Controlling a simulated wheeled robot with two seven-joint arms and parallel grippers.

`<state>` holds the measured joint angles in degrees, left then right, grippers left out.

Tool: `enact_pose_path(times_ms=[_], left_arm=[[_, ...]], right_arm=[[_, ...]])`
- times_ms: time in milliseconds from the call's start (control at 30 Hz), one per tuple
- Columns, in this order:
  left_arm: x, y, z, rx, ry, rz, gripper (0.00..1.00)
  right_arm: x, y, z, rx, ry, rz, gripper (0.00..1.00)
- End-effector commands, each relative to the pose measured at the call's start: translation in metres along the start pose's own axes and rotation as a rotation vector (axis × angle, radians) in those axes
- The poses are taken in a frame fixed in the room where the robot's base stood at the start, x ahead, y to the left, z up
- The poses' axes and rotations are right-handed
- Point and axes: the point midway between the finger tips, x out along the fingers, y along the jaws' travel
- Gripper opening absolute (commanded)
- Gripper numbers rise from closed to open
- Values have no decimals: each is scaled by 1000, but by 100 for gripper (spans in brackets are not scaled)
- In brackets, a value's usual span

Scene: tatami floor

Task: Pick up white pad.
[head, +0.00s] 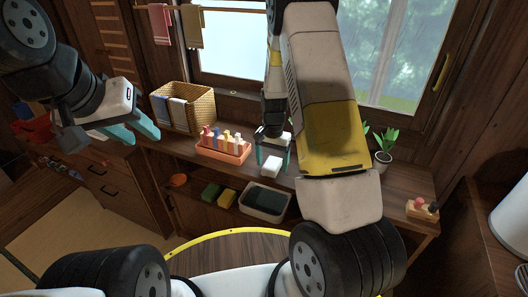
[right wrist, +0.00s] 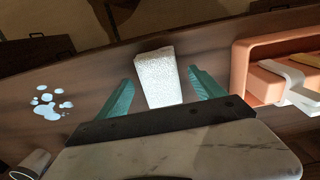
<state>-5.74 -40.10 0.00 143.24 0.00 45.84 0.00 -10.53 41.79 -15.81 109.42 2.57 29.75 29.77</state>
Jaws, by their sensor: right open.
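The white pad (head: 270,166) is a small pale block on the wooden counter, right of the orange tray. In the right wrist view the white pad (right wrist: 158,77) shows a speckled top and lies between my two teal fingers, with a gap on each side. My right gripper (head: 273,158) is open over the pad, fingers pointing down; it also shows in the right wrist view (right wrist: 160,92). My left gripper (head: 134,130) is open and empty at the left, in front of the wicker basket and far from the pad.
A wicker basket (head: 201,106) is further left and a potted plant (head: 383,158) right. Pale spots (right wrist: 50,102) mark the counter.

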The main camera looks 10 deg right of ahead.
Motion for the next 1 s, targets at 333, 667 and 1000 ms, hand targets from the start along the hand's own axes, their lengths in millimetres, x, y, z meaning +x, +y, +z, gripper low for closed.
enact_pose_path(times_ms=[333,667,1000], left_arm=[[0,0,0,0,0,0,36],[0,0,0,0,0,0,36],[0,0,0,0,0,0,36]], right_arm=[[6,0,0,-1,1,-1,72],[6,0,0,-1,1,-1,13],[1,-1,0,-1,2,-2,13]])
